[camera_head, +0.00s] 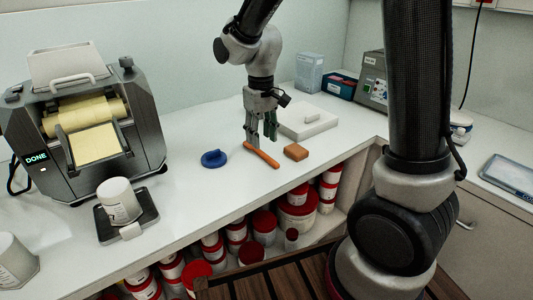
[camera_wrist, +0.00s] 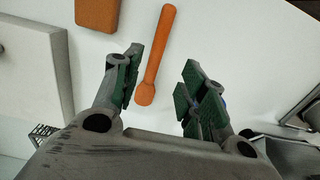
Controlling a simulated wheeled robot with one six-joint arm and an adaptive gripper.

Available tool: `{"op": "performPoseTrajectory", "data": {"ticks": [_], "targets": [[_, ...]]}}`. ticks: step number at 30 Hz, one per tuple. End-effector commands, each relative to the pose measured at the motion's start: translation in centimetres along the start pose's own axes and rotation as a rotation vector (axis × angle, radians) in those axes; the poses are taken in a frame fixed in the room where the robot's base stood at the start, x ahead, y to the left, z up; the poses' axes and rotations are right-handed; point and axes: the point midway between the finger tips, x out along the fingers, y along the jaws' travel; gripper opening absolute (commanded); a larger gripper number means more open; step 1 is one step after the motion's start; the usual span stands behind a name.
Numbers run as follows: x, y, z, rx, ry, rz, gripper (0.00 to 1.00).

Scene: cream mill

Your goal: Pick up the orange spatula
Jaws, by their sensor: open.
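The orange spatula (camera_head: 262,156) lies flat on the white counter, in front of my gripper in the head view. In the wrist view the spatula (camera_wrist: 158,52) runs up from between the fingertips, with one end near the left finger. My gripper (camera_head: 261,141) points down over the counter beside the spatula; it is open and empty. In the wrist view the gripper's (camera_wrist: 160,90) green-padded fingers stand apart. Whether the fingertips touch the counter, I cannot tell.
A brown block (camera_head: 296,152) lies right of the spatula, a blue round object (camera_head: 214,158) to its left. A white slab (camera_head: 306,126) lies behind. A mill (camera_head: 88,125) and a white jar (camera_head: 118,203) on a scale stand left. Red-lidded jars (camera_head: 265,224) fill the shelf below.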

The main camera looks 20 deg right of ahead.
Motion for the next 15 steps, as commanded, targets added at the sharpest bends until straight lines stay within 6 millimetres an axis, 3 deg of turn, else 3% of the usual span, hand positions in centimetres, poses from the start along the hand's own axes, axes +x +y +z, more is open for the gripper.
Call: {"op": "performPoseTrajectory", "data": {"ticks": [9, 15], "targets": [[4.7, 0.7, 0.7, 0.000, -0.004, 0.000, 0.42], [5.7, 0.7, 0.6, 0.000, 0.000, 0.000, 0.42]]}}
